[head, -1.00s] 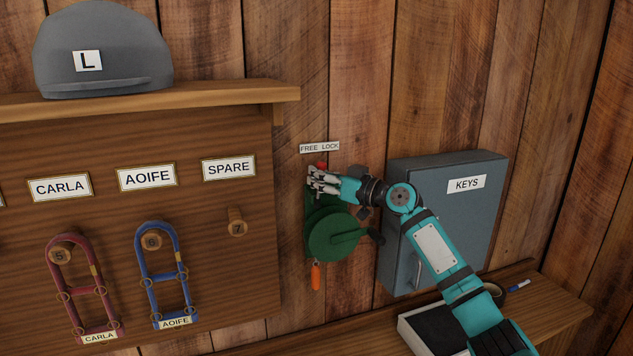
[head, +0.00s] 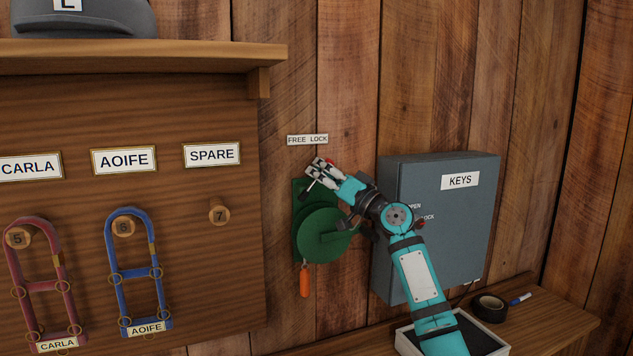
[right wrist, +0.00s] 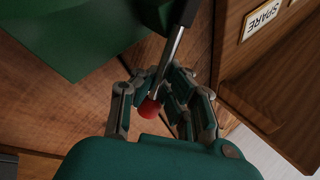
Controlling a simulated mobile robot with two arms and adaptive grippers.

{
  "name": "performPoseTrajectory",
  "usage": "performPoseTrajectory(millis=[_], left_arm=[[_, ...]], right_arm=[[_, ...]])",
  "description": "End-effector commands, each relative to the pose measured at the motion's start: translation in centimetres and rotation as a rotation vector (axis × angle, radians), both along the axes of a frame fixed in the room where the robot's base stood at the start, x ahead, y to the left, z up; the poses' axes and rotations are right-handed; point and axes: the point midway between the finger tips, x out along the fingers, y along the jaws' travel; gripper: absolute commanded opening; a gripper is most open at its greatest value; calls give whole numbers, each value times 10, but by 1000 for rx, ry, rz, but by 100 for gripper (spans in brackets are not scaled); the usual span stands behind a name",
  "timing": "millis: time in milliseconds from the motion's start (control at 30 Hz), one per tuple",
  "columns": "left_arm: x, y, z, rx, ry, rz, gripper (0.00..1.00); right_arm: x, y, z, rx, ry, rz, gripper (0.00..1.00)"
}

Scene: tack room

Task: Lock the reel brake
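The hose reel is a green drum (head: 322,235) on a green plate on the plank wall, with an orange handle (head: 304,281) hanging below. Its brake lever has a red knob (head: 330,161), under the LOCK end of the FREE LOCK label (head: 307,140). In the right wrist view the metal lever (right wrist: 174,48) runs down to the red knob (right wrist: 150,108) between my fingers. My right gripper (head: 317,172) is closed around the lever near the knob; it also shows in the right wrist view (right wrist: 157,82). My left gripper is not in view.
A grey KEYS cabinet (head: 450,215) stands close to the right of the reel, behind my right arm. A wooden shelf (head: 545,318) below holds black tape (head: 489,308) and a marker. The rack board (head: 200,280) with halters is left. The wall above the label is clear.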

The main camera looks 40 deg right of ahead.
Motion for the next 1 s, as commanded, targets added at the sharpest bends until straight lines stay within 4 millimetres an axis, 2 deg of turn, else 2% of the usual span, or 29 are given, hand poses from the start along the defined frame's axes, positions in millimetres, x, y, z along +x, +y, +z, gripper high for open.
performPoseTrajectory(millis=[33, 567, 800, 1000], left_arm=[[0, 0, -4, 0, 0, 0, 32], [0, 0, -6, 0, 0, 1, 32], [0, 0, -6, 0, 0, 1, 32], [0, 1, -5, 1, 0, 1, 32]], right_arm=[[1, 1, -8, 12, 8, 5, 0], [2, -1, -11, 35, 10, 6, 0], [1, -2, -7, 35, 3, 1, 32], [0, -2, -5, 34, 0, 1, 32]])
